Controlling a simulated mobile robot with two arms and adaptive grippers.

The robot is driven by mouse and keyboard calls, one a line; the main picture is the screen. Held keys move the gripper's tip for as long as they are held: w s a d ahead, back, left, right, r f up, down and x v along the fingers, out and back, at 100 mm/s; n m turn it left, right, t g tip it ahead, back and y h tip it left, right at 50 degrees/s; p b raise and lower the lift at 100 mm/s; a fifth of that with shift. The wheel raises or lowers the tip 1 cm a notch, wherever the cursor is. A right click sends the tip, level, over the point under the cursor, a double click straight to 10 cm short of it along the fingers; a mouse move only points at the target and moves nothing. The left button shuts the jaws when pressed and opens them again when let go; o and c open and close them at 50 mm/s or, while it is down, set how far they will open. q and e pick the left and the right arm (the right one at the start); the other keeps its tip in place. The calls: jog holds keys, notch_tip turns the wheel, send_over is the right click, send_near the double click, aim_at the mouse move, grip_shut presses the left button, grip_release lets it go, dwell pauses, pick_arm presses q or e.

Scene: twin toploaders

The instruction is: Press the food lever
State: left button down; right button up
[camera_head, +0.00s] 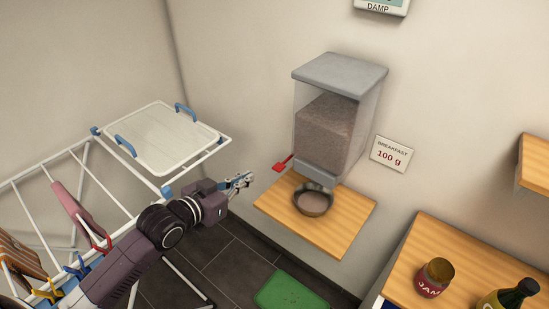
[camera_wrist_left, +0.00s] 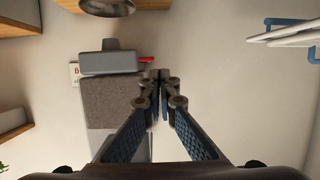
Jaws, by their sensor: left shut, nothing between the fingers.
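The food dispenser (camera_head: 325,130) is a clear bin of brown food with a grey lid, fixed to the wall. Its red lever (camera_head: 283,163) sticks out at the lower left. A dark bowl (camera_head: 313,199) stands under the spout on a wooden shelf (camera_head: 345,229). My left gripper (camera_head: 248,178) is shut and empty, apart from the lever, to its left and slightly lower in the head view. In the left wrist view the red lever (camera_wrist_left: 146,60) shows just beyond the closed fingertips (camera_wrist_left: 160,76), beside the dispenser (camera_wrist_left: 112,100). My right gripper is out of view.
A white drying rack (camera_head: 170,191) with a tray (camera_head: 163,139) and hanging cloths stands at the left, close to my left arm. A wooden counter (camera_head: 405,265) with a jar (camera_head: 434,278) and a bottle (camera_head: 508,296) is at the lower right. A sign (camera_head: 392,154) reads 100 g.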

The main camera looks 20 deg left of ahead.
pick_arm(q)
jog(key=shift+m+h, duration=0.4)
jog(key=shift+h, duration=0.1)
jog(key=r, duration=0.1)
jog(key=d+r, duration=0.1)
jog(key=r, duration=0.1)
jog(key=d+r, duration=0.1)
jog(key=r, duration=0.1)
jog(key=shift+s+r, duration=0.15)
jog(key=shift+s, duration=0.25)
jog(key=w+d+f+p, duration=0.3)
jog(key=w+f, duration=0.3)
jog(key=w, duration=0.3)
jog(key=shift+d+f+p, duration=0.2)
jog(key=shift+f+p, duration=0.1)
jog(key=shift+p, duration=0.2)
jog(key=shift+w, duration=0.1)
